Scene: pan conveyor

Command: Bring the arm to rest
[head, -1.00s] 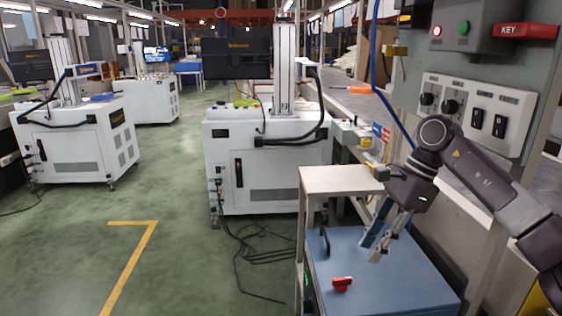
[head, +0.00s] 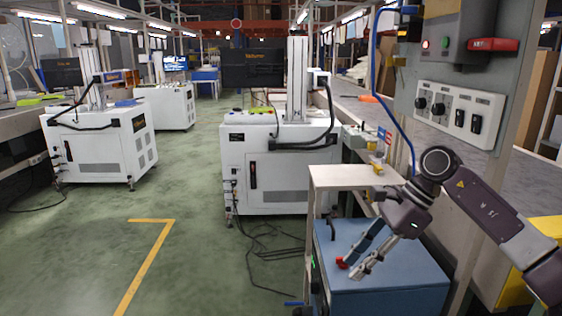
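My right arm comes in from the right edge, and its gripper (head: 353,268) hangs over the blue cabinet (head: 400,291). The two fingers point down and to the left, with a gap between them and nothing held. A red switch handle (head: 342,263) on the cabinet shows right at the fingertips, partly overlapped by them. I cannot tell whether they touch. My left arm and gripper are not in view.
A grey panel with dark switches (head: 459,113) stands behind my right arm, with a red key tag (head: 493,45) above. A pale shelf (head: 345,176) rises behind the cabinet. White machines (head: 270,170) stand farther back. Green floor is open at left.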

